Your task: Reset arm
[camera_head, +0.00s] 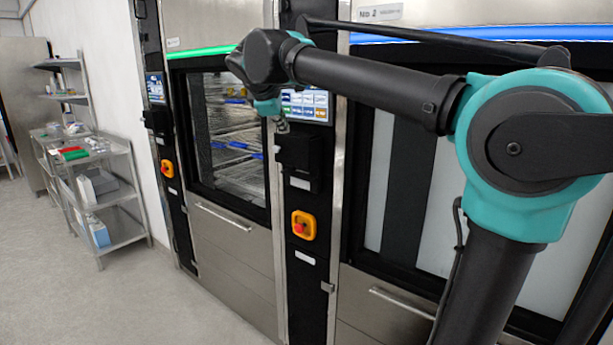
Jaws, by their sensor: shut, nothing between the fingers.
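My arm reaches in from the right with a teal elbow joint (535,150) and a dark forearm. Its wrist is in front of the washers, near the top middle. My gripper (281,125) shows small and partly hidden below the wrist, pointing down. It is shut and holds nothing. It is in front of the panel between the two washers, close to the lit touchscreen (308,104) in the picture. I cannot tell how far it is from the panel.
The left washer (230,235) has a green light bar and a glass door with racks inside. The right washer (395,300), marked No 2, has a blue light bar. Red emergency buttons (303,225) sit on the panels. A steel shelf cart (120,205) stands far left. Floor (130,300) at lower left is clear.

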